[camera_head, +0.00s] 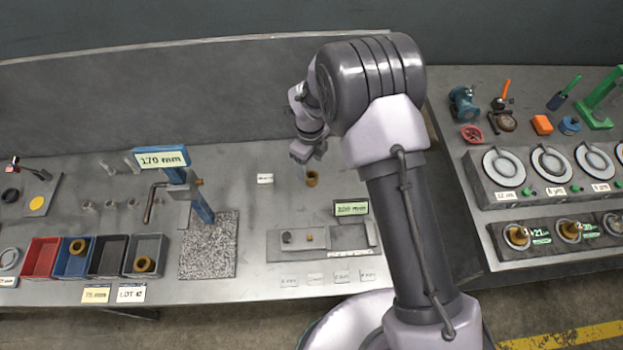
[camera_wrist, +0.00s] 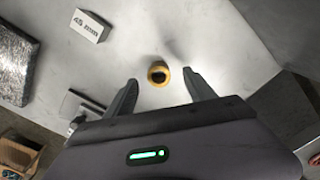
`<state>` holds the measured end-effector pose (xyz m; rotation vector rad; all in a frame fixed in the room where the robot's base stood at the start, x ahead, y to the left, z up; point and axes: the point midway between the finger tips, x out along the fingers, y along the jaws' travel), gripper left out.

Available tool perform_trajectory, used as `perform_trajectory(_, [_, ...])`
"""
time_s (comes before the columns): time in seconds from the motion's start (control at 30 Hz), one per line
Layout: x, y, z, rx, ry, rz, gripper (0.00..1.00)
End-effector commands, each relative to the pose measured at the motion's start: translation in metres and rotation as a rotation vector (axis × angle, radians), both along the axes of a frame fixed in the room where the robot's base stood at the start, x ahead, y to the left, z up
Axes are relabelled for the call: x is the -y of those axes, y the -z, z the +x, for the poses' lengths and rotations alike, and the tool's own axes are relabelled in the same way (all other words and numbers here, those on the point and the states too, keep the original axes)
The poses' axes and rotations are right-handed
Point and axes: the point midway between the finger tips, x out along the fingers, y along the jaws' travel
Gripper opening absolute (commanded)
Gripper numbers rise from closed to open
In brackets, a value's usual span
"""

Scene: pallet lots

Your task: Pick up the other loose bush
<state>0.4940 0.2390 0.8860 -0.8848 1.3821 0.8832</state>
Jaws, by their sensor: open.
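A loose brass-coloured bush (camera_head: 312,178) stands alone on the grey bench, and it shows in the wrist view as a ring with a dark bore (camera_wrist: 158,74). My gripper (camera_head: 308,155) is above the bench close to this bush in the head view. In the wrist view my gripper (camera_wrist: 160,79) has its fingers spread apart, with the bush seen between and just beyond the tips. Nothing is held. Other bushes lie in the blue bin (camera_head: 65,266) and the grey bin (camera_head: 160,245).
A white "45 mm" block (camera_wrist: 90,25) stands near the bush, left of it in the wrist view. A shallow grey fixture (camera_head: 290,254) lies in front. The bench around the bush is clear.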

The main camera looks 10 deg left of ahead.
Motion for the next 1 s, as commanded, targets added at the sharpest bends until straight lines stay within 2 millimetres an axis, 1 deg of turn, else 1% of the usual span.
perform_trajectory(0.13, [0.004, 0.029, -0.008, -0.005, 0.001, -0.002, 0.63])
perform_trajectory(0.2, [0.004, 0.043, -0.008, -0.004, 0.001, -0.001, 0.63])
perform_trajectory(0.23, [0.004, 0.046, -0.008, -0.004, 0.001, -0.001, 0.63])
perform_trajectory(0.43, [0.004, 0.047, -0.007, -0.001, 0.0, 0.0, 0.63])
perform_trajectory(0.57, [0.004, 0.046, -0.007, -0.001, 0.0, 0.0, 0.38])
perform_trajectory(0.6, [0.004, 0.046, -0.007, -0.001, 0.0, 0.0, 0.3])
perform_trajectory(0.67, [0.004, 0.046, -0.007, -0.001, 0.0, 0.0, 0.18])
perform_trajectory(0.7, [0.004, 0.046, -0.007, -0.001, 0.0, 0.0, 0.1])
perform_trajectory(0.77, [0.004, 0.046, -0.007, -0.001, 0.0, 0.0, 0.0])
perform_trajectory(1.0, [0.004, 0.046, -0.007, -0.001, 0.0, 0.0, 0.0])
